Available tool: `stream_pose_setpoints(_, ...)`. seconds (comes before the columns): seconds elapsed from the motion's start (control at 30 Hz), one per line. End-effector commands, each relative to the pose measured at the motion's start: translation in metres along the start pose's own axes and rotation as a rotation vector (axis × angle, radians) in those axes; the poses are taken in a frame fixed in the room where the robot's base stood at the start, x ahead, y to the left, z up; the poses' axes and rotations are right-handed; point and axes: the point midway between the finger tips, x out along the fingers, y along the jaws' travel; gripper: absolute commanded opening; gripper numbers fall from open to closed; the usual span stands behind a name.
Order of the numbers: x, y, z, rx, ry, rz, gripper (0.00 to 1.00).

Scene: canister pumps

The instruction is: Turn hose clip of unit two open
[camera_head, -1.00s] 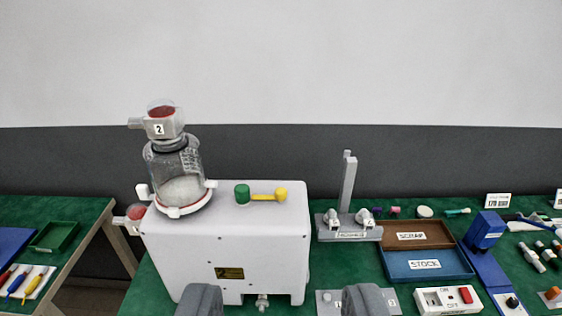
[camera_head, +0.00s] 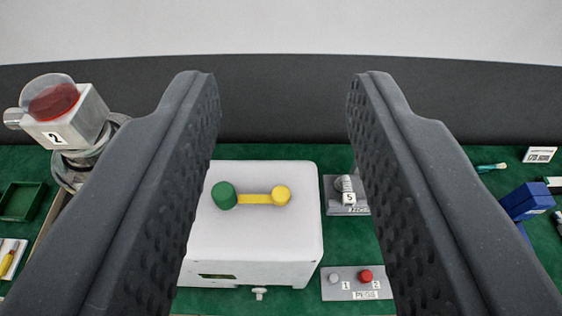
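Unit two, a grey head with a red dome and a "2" label (camera_head: 70,120), is at the left on a glass canister mostly hidden behind my left finger. The white pump box (camera_head: 262,240) stands in the middle. On its top lies a yellow bar with a green knob (camera_head: 223,195) at its left end and a yellow knob (camera_head: 281,196) at its right end. I cannot tell for sure which part is the hose clip. My gripper (camera_head: 282,85) is open and empty, its fingers wide apart on either side of the view of the knobs.
A grey plate marked "PEGS" (camera_head: 335,292) with a grey and a red peg is at the lower right of the box. A grey stand with a "5" part (camera_head: 347,192) is behind it. A blue block (camera_head: 527,200) is at the far right. A green tray (camera_head: 22,201) is at the left.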

Motion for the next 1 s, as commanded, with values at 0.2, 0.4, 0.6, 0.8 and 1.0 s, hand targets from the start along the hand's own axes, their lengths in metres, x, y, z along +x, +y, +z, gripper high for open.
stream_pose_setpoints(0.2, 0.0, 0.0, 0.0, 0.0, 0.0, 0.0, 0.39)
stream_pose_setpoints(0.4, 0.011, 0.0, -0.003, 0.024, -0.04, 0.002, 0.45)
stream_pose_setpoints(0.6, 0.052, 0.001, 0.001, 0.13, -0.224, 0.02, 0.45)
stream_pose_setpoints(0.8, 0.095, 0.001, 0.016, 0.265, -0.457, 0.069, 0.45)
stream_pose_setpoints(1.0, 0.127, 0.0, 0.036, 0.389, -0.682, 0.148, 0.45)
